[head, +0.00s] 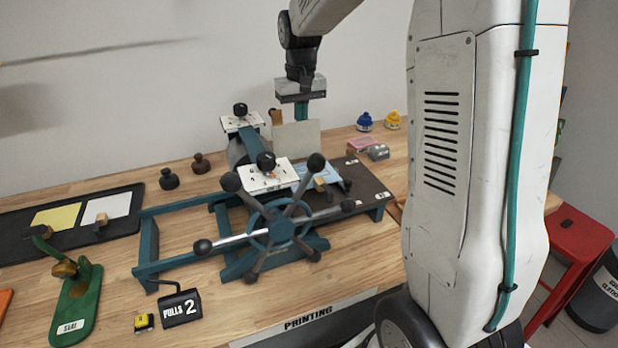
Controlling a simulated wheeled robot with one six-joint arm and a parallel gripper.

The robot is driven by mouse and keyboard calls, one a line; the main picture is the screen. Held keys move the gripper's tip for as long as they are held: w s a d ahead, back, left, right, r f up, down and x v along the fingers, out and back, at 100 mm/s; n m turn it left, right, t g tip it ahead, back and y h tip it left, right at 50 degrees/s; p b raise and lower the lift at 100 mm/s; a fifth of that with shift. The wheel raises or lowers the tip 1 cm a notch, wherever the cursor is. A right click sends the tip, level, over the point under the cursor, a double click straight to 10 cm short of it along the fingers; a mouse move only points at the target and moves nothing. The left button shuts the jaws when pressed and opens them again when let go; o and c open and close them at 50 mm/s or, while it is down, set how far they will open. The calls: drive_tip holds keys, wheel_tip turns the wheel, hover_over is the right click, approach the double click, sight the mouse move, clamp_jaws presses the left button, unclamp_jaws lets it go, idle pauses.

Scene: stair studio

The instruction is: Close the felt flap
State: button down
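A pale grey-beige panel (298,136), which looks like the felt flap, stands about upright behind the dark bed (345,191) of the teal press. A small brown piece (277,119) shows at its upper left. My gripper (302,112) hangs from above, pointing down, close to the panel's top edge. One teal finger shows. I cannot tell whether the gripper touches the panel, or whether it is open or shut. A light blue sheet (318,178) lies on the bed in front of the panel, with a small wooden block near it.
The press's spoked wheel (273,226) stands in front, beside a white plate with a black knob (268,175). Ink bottles (365,122) and a pink pad (362,145) stand at the back right. A "PULLS 2" counter (180,307) stands front left. My arm hides the right side.

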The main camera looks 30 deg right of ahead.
sight(307, 124)
drive_tip(key=shift+s+a+r, duration=0.1)
drive_tip(key=shift+s+a, duration=0.1)
drive_tip(key=shift+s, duration=0.75)
drive_tip(key=shift+s+a+r, duration=0.1)
drive_tip(key=shift+s+a, duration=0.1)
drive_tip(key=shift+s, duration=0.7)
drive_tip(key=shift+s+a+f, duration=0.1)
drive_tip(key=shift+s+f, duration=0.05)
drive_tip(key=shift+s, duration=0.35)
drive_tip(key=shift+s+a+f, duration=0.1)
drive_tip(key=shift+s, duration=0.4)
drive_tip(key=shift+s+a+f, duration=0.1)
drive_tip(key=shift+s+f, duration=0.15)
drive_tip(key=shift+s, duration=0.2)
drive_tip(key=shift+s+a+f, duration=0.1)
drive_tip(key=shift+s+f, duration=0.1)
drive_tip(key=shift+s, duration=0.25)
drive_tip(key=shift+s+a+f, duration=0.2)
drive_tip(key=shift+s+f, duration=0.9)
drive_tip(key=shift+f, duration=0.1)
drive_tip(key=shift+s+a+f, duration=0.1)
drive_tip(key=shift+s+f, duration=0.15)
drive_tip(key=shift+f, duration=0.35)
drive_tip(key=shift+s+f, duration=0.3)
drive_tip(key=shift+f, duration=0.35)
drive_tip(key=shift+s+a+f, duration=0.1)
drive_tip(key=shift+s+f, duration=0.15)
drive_tip(key=shift+f, duration=0.35)
drive_tip(key=shift+r, duration=0.15)
